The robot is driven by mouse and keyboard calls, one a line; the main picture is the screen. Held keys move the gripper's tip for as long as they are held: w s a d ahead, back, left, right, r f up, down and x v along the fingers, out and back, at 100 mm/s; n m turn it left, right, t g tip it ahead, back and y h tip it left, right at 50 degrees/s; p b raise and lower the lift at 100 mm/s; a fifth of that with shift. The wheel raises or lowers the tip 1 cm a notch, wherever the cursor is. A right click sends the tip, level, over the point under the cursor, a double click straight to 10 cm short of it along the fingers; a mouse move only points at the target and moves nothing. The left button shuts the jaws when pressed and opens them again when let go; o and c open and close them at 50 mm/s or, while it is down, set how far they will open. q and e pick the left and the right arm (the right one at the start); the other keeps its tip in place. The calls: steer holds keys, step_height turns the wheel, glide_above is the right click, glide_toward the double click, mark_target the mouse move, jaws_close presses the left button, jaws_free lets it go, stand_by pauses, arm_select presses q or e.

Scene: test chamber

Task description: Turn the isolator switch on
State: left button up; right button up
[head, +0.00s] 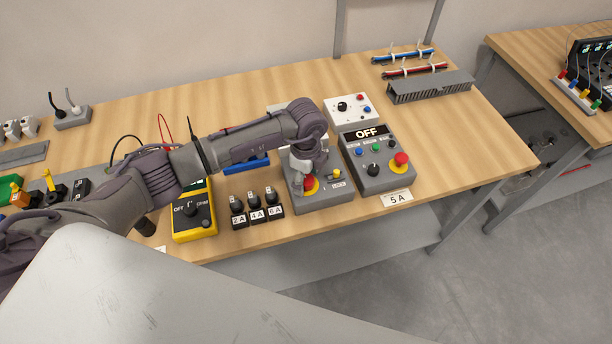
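The isolator switch looks to be the grey box (325,193) with a red knob on a yellow disc (311,186), near the front of the wooden bench. A small yellow part and a white label sit to the right of the knob. My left arm comes in from the left and bends down over this box. My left gripper (302,172) points down at the red knob, at its upper left. It hides part of the knob and the back of the box. I cannot tell whether its fingers touch or grip the knob. My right gripper is not in view.
Right of the box stands a grey control station (378,172) with an "OFF" display and a red button. Behind it is a white box (350,110). Left are several black labelled plugs (256,207) and a yellow meter (195,222).

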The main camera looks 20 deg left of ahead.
arm_select(q)
steer(key=c, duration=1)
steer(key=shift+f+m+b, duration=0.2)
steer(key=shift+m+b, duration=1)
steer(key=m+b, duration=0.2)
steer(key=shift+w+m, duration=0.1)
steer(key=shift+m, duration=0.3)
steer(key=m+b, duration=0.9)
steer(key=b, duration=0.1)
steer(key=shift+r+m+b, duration=0.2)
steer(key=shift+m+b, duration=1.6)
steer(key=shift+m, duration=0.1)
steer(key=o, duration=1.1)
